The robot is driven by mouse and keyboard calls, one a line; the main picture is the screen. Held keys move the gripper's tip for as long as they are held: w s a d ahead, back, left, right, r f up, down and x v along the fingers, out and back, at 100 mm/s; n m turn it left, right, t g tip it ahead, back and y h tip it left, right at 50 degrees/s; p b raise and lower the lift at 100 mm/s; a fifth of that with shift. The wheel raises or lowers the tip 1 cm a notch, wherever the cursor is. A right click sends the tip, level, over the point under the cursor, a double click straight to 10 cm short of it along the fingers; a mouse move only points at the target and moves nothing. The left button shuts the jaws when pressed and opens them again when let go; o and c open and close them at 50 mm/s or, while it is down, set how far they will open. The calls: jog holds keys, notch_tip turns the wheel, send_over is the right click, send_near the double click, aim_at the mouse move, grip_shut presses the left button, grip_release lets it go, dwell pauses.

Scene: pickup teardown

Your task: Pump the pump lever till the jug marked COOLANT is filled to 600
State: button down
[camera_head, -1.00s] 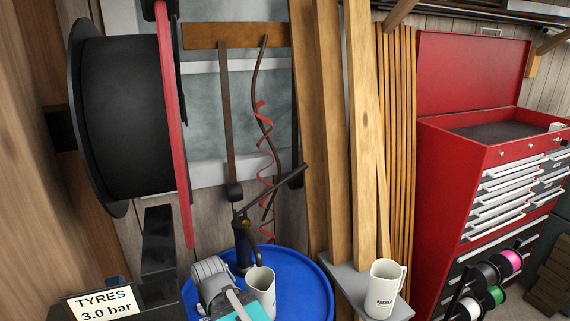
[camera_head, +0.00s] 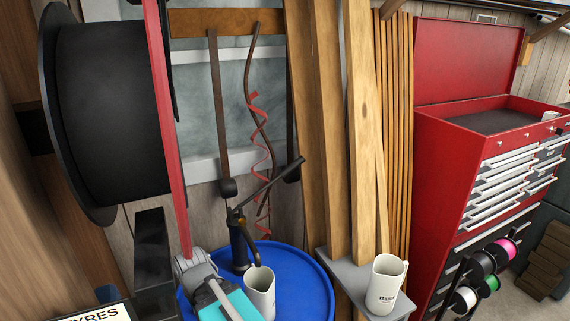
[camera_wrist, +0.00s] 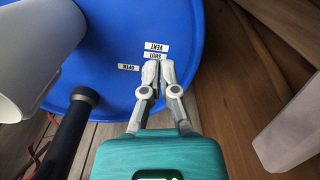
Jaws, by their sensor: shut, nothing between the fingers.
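A dark hand pump (camera_head: 238,244) stands on the blue drum (camera_head: 318,292). Its pump lever (camera_head: 275,183) slants up to the right. A white jug (camera_head: 261,293) stands by the pump's spout; no marking on it is readable. In the wrist view, my gripper (camera_wrist: 162,64) is shut and empty over the drum lid (camera_wrist: 110,35), near labels reading VENT, SHUT and OPEN. A white jug (camera_wrist: 35,40) shows at upper left there, with a dark rod (camera_wrist: 72,130) below it; I cannot tell which part the rod is. My fingertips are apart from both.
Another white jug (camera_head: 386,284), its small label unreadable, stands on a grey shelf (camera_head: 345,271) right of the drum. Wooden planks (camera_head: 365,120) lean behind. A large black reel (camera_head: 110,110) is at left, a red tool chest (camera_head: 450,180) at right. A tyre sign (camera_head: 105,313) is cut off below.

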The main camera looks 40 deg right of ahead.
jog(key=w+d+r+m+h+p, duration=0.5)
jog(key=w+d+r+m+p, duration=0.1)
jog(key=d+r, duration=0.4)
jog(key=w+d+r+m+g+h+p, duration=0.1)
jog(key=w+d+r+m+h+p, duration=0.4)
jog(key=d+r+m, duration=0.3)
jog(key=w+d+r+m+h+p, duration=0.5)
jog(key=w+d+r+m+p, duration=0.1)
jog(key=d+r, duration=0.6)
jog(key=shift+w+d+r+m+p, duration=0.15)
jog(key=shift+w+r+m+p, duration=0.15)
jog(key=shift+r+m+p, duration=0.45)
jog(key=shift+r+n, duration=0.15)
jog(key=shift+n, duration=0.1)
jog(key=b, duration=0.4)
send_over(285, 169)
jog(key=a, duration=0.2)
jog(key=f, duration=0.3)
jog(key=shift+s+d+f, duration=0.2)
jog(key=shift+d+f, duration=0.05)
jog(key=shift+f, duration=0.05)
jog(key=shift+w+d+f+b, duration=0.1)
jog(key=shift+d+f+b, duration=0.3)
jog(key=shift+f+b, duration=0.2)
jog(key=shift+d+f+b, duration=0.35)
jog(key=shift+f+b, duration=0.25)
